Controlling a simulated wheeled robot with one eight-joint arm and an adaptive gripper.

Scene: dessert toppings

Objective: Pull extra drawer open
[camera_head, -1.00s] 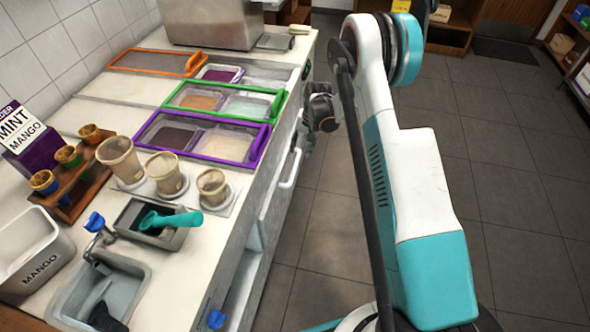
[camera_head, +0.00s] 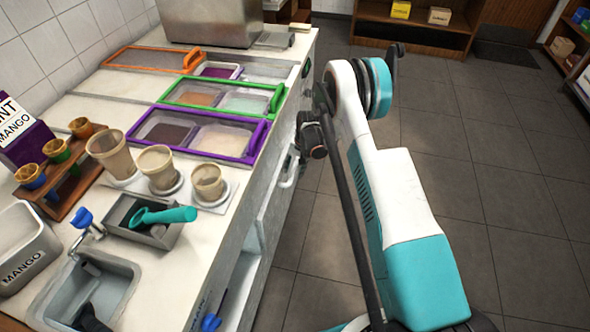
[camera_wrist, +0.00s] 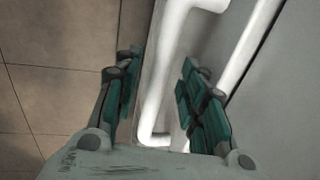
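A white bar handle (camera_head: 289,172) is on the counter's front face, below the topping containers. In the wrist view, a white handle bar (camera_wrist: 168,70) runs between the two green-padded fingers of my gripper (camera_wrist: 160,85). The fingers are spread, with visible room between the left finger and the bar; the right finger is close to the bar, and I cannot tell whether it touches. The grey drawer front (camera_wrist: 278,115) is on the right of the wrist view. In the head view, my dark wrist is beside the handle, and the fingertips are hard to make out.
A second white bar (camera_wrist: 250,45) runs beside the handle. The counter holds purple-framed (camera_head: 257,140) and green-framed (camera_head: 275,98) topping bins, cups (camera_head: 158,168) and a small sink (camera_head: 120,270). An open shelf space (camera_head: 238,285) is below. The floor (camera_head: 500,180) at right is clear.

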